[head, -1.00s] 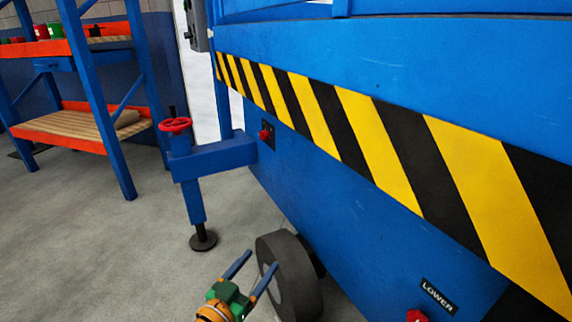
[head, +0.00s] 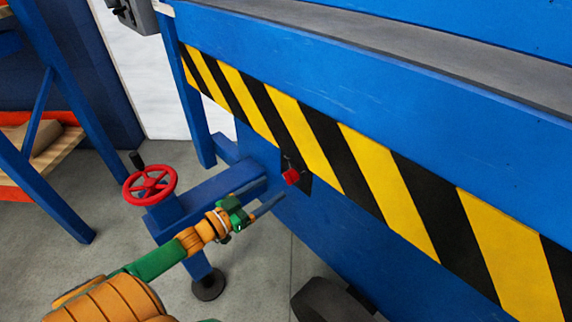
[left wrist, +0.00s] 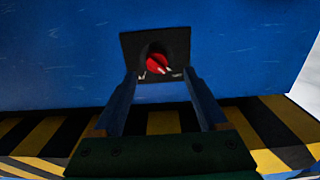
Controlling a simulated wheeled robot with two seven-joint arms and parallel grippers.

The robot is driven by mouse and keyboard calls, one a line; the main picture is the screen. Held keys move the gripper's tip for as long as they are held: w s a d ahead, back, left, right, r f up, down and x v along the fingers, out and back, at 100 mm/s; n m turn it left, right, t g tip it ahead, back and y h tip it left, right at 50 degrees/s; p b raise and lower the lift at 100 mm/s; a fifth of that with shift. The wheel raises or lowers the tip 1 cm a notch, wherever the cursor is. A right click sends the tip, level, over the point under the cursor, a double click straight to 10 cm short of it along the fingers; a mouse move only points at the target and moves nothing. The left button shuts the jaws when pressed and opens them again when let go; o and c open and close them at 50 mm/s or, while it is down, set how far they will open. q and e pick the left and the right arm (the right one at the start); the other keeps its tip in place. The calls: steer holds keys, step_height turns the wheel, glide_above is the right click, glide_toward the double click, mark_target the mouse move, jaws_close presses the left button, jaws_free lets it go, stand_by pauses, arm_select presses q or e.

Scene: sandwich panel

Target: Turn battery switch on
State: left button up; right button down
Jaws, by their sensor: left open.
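The battery switch is a red knob (head: 291,177) on a black plate (head: 305,176) on the blue side panel, below the striped band. In the left wrist view the red knob (left wrist: 157,63) sits on its black plate (left wrist: 180,45), ahead of and between my fingertips. Its light pointer mark is tilted toward the lower right; the small labels are too small to read. My left gripper (head: 262,199) is open and empty, a little to the lower left of the knob and apart from it. It also shows in the left wrist view (left wrist: 162,80). My right gripper is not in view.
A blue outrigger (head: 215,190) with a red handwheel (head: 150,186) stands close behind and beside my left arm. A dark wheel (head: 330,300) is below. The blue panel (head: 330,240) rises at the right. A shelf rack (head: 45,140) stands at the left.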

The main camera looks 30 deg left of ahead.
mark_target(286, 180)
arm_select(q)
steer(key=x, duration=0.3)
steer(key=b+x, duration=0.1)
steer(key=x, duration=0.2)
steer(key=shift+d+b, duration=0.2)
steer(key=shift+b, duration=0.1)
steer(key=shift+s, duration=0.1)
jaws_close()
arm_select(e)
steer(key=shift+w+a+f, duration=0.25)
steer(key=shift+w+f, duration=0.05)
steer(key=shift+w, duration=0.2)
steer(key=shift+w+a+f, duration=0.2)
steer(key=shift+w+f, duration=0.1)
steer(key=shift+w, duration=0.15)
arm_select(q)
steer(key=shift+m, duration=0.3)
steer(key=shift+a+r+m+p, duration=0.1)
steer(key=shift+m+p, duration=0.45)
steer(key=shift+m, duration=8.05)
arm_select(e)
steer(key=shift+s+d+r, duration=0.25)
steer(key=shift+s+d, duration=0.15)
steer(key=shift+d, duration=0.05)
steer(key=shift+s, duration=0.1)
